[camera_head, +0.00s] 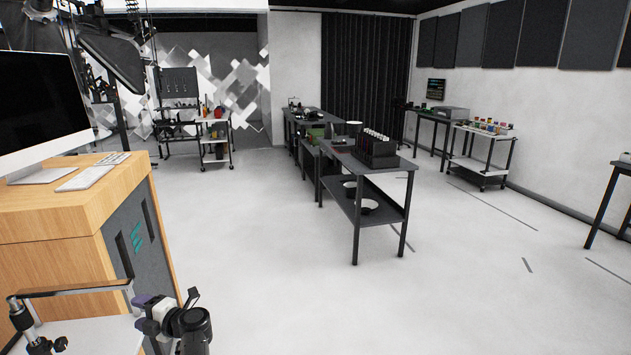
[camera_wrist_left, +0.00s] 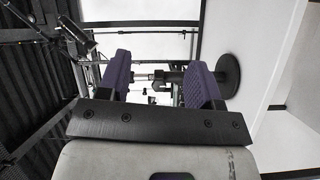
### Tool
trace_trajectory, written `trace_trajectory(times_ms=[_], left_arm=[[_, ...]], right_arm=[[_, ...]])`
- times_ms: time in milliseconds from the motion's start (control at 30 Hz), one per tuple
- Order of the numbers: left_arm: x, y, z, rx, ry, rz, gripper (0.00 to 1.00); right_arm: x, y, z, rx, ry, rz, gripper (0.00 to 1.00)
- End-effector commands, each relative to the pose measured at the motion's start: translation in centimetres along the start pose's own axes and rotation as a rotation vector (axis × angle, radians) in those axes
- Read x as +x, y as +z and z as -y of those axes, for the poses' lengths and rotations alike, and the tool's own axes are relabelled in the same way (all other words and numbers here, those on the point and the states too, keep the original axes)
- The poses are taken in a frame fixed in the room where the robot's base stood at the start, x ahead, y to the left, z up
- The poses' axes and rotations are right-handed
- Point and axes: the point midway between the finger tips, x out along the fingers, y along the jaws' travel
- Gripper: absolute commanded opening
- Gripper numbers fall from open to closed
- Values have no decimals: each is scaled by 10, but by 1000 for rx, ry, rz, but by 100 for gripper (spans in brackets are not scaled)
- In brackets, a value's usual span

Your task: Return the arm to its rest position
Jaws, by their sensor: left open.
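My left gripper (camera_head: 148,299) is at the lower left of the head view, close to the front of the wooden desk and over a white surface. The left wrist view shows its two purple fingertips (camera_wrist_left: 160,77) apart, with nothing between them. The left arm ends in dark joints beside it. My right gripper is in neither view.
A wooden desk (camera_head: 60,215) with a monitor (camera_head: 45,105) and keyboard (camera_head: 86,178) stands at the left. A white cart surface (camera_head: 85,335) with a metal rail (camera_head: 75,290) lies below it. Dark tables (camera_head: 365,215) stand mid-room. The floor (camera_head: 460,290) at right is largely clear.

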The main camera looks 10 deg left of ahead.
Motion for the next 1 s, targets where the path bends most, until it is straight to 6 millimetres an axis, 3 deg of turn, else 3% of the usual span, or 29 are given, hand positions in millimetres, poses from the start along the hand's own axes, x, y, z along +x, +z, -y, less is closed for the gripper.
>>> trace_trajectory(times_ms=[133,367,467,600,700,767,867,1000], left_arm=[[7,37,-27,-2,92,288,59],[3,60,-99,49,294,668,59],[-6,57,-138,110,400,811,59],[-27,39,-193,241,547,980,59],[-47,18,-216,383,630,1080,59],[-61,4,-220,492,668,1133,59],[-90,-26,-211,705,706,1207,59],[-140,-74,-167,1039,715,1276,59]], right_arm=[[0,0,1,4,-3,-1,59],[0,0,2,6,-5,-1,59],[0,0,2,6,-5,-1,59],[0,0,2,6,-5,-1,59],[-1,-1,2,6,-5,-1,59],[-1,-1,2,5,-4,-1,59],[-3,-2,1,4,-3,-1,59],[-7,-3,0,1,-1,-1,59]])
